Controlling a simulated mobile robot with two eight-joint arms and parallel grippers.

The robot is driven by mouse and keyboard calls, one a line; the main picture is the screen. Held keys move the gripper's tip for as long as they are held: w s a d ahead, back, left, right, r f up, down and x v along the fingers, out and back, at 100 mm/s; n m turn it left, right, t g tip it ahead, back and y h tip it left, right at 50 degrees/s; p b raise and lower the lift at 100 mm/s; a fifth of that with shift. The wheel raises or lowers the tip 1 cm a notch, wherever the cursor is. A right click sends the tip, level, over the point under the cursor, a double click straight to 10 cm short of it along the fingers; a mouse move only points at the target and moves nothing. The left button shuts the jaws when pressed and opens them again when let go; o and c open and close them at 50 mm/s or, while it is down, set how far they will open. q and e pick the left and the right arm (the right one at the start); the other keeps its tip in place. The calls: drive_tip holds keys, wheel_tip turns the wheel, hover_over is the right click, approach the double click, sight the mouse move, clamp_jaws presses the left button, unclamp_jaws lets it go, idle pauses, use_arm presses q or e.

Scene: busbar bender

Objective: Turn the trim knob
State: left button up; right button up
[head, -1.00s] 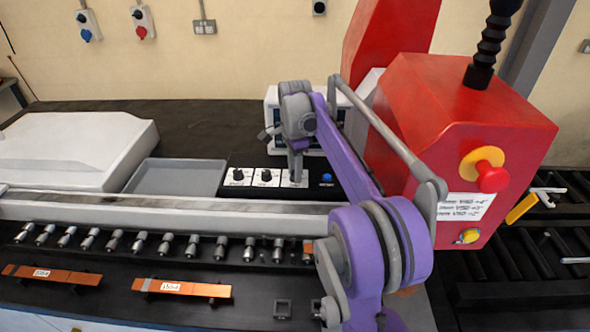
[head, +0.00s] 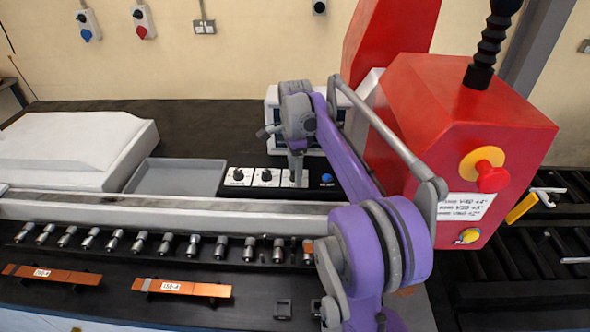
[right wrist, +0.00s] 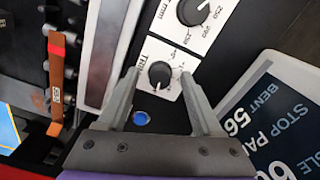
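The trim knob (right wrist: 160,75) is a black round knob with a white pointer line on a white plate marked TRIM, seen in the right wrist view. My right gripper (right wrist: 160,77) is open, with one finger on each side of the knob. A gap shows between the knob and each finger. In the head view my right gripper (head: 296,176) points down over the rightmost plate of the black control panel (head: 330,195) and hides the trim knob there. My left gripper is not in view.
Two more black knobs (head: 239,175) (head: 266,175) sit left of the trim knob. A blue button (head: 327,178) is just right of it. A display (right wrist: 285,125) stands close behind the panel. The red machine head (head: 440,110) rises at the right. A grey tray (head: 178,176) lies left.

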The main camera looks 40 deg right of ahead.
wheel_tip(320, 180, up, 11)
drive_tip(key=shift+p, duration=0.3)
idle(0.5)
drive_tip(key=shift+f, duration=0.1)
drive_tip(key=s+a+f+n+t, duration=0.2)
drive_tip(key=s+a+f+n, duration=0.15)
drive_tip(key=a+n, duration=0.3)
drive_tip(key=s+a+f+n+t, duration=0.1)
drive_tip(key=s+a+f+n, duration=0.3)
drive_tip(key=a, duration=0.4)
drive_tip(key=s+a+f+n+t, duration=0.1)
drive_tip(key=s+a+f+n, duration=0.1)
drive_tip(key=s+f+n, duration=0.1)
drive_tip(key=s+a+f+n+t, duration=0.1)
drive_tip(key=s+a+f+n, duration=0.2)
drive_tip(key=s+f+n, duration=0.1)
drive_tip(key=s+a+f+n+t, duration=0.1)
drive_tip(key=s+a+f+n, duration=0.2)
drive_tip(key=s+f+n, duration=0.1)
drive_tip(key=shift+s+a+f, duration=0.1)
drive_tip(key=shift+s+f, duration=0.35)
drive_tip(key=shift+f, duration=0.05)
drive_tip(key=shift+s+a+f+n, duration=0.1)
drive_tip(key=shift+s+f+n, duration=0.05)
drive_tip(key=shift+f+n, duration=0.2)
